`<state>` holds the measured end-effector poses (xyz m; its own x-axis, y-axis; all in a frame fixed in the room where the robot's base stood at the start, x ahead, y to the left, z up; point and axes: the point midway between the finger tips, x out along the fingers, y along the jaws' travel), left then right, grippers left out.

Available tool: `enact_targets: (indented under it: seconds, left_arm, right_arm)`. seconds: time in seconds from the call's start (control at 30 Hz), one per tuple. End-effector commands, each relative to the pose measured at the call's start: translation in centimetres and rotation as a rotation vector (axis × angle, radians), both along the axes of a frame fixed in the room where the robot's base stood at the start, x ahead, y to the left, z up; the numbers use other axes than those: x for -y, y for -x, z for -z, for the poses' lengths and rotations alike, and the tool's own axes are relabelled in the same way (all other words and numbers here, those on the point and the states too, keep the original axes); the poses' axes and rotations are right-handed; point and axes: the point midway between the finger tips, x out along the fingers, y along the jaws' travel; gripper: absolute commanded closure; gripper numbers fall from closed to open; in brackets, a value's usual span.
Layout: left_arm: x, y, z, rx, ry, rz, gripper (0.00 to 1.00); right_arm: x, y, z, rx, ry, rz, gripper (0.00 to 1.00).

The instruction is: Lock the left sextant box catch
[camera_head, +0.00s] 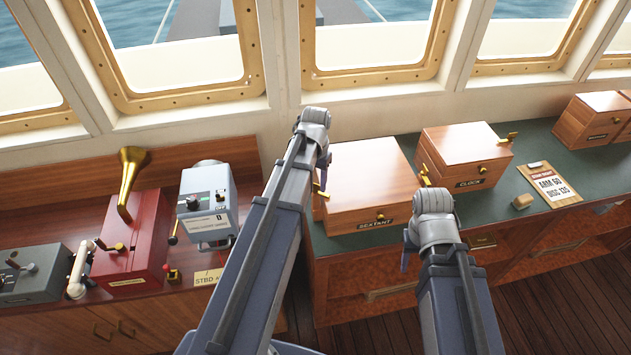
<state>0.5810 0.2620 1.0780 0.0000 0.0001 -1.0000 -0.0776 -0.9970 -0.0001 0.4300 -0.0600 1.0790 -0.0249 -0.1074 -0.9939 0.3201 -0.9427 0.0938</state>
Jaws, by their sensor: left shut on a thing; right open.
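The sextant box (362,180) is a wooden box labelled SEXTANT on the green-topped counter, its lid down. A small brass knob (378,218) is on its front. The brass left catch (320,191) sticks out at the box's left side. My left gripper (323,176) is at that side, shut on the left catch; its arm hides part of the box's left side and the fingertips are small and partly hidden. My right gripper (406,258) is open and empty, pointing down in front of the box's right front corner, apart from it.
A wooden box labelled CLOCK (465,155) with brass catches stands to the right. A red console (135,240) and grey-blue instrument (208,200) stand left of my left arm.

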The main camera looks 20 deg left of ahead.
Motion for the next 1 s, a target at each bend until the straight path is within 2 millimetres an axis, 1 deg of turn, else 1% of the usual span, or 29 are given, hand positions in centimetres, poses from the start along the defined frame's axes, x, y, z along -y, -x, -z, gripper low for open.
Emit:
enact_targets:
  seconds: [0.2, 0.5, 0.7, 1.0]
  left_arm:
    - [0.0, 0.01, 0.0, 0.0, 0.0, -0.203, 1.0]
    - [0.0, 0.01, 0.01, 0.0, 0.0, -0.452, 1.0]
    - [0.01, 0.01, 0.01, 0.0, 0.0, -0.572, 1.0]
    - [0.0, 0.01, 0.01, 0.0, 0.0, -0.669, 1.0]
  right_arm:
    - [0.0, 0.0, 0.0, 0.0, 0.0, 0.0, 0.5]
    - [0.0, 0.0, 0.01, 0.0, 0.0, 0.0, 0.5]
    - [0.0, 0.0, 0.01, 0.0, 0.0, 0.0, 0.5]
    - [0.0, 0.0, 0.01, 0.0, 0.0, 0.0, 0.5]
